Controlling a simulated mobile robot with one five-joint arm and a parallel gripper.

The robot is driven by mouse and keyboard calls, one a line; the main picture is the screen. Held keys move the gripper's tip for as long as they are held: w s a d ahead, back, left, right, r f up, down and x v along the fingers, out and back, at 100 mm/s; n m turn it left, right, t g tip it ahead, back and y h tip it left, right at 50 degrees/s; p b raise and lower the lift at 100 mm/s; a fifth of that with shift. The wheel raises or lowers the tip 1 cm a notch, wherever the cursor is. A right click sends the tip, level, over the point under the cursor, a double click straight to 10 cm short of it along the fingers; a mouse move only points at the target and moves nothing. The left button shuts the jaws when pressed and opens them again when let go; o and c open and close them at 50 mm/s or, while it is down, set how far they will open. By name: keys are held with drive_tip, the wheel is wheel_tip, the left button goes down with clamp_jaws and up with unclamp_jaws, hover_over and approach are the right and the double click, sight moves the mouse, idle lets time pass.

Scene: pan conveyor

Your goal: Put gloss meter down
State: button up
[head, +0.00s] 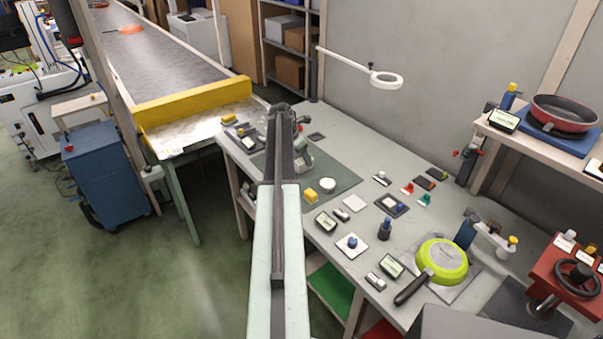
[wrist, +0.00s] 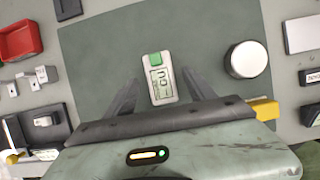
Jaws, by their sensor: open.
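A small pale device with a green top end and a grey display (wrist: 159,80), which I take to be the gloss meter, lies on the dark green-grey mat (wrist: 100,55). In the wrist view it sits between the two fingers of my gripper (wrist: 163,77). The fingers are spread, with a visible gap on each side of the device. I cannot tell how far above the mat the fingertips are. In the head view my arm hides the device and most of the gripper; the mat (head: 345,178) shows to the right of the arm.
A white round puck (wrist: 246,60) and a yellow block (wrist: 265,108) are right of the gripper. A red tray (wrist: 20,40) is at upper left. Several small instruments and a green pan (head: 442,258) crowd the bench's right part. A ring lamp (head: 386,80) overhangs the back.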

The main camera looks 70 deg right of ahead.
drive_tip(key=b+x, duration=0.1)
drive_tip(key=x, duration=0.2)
drive_tip(key=shift+w, duration=0.1)
drive_tip(key=shift+r, duration=0.25)
clamp_jaws()
drive_tip(key=shift+r, duration=0.1)
wheel_tip(320, 180, up, 10)
drive_tip(key=p, duration=1)
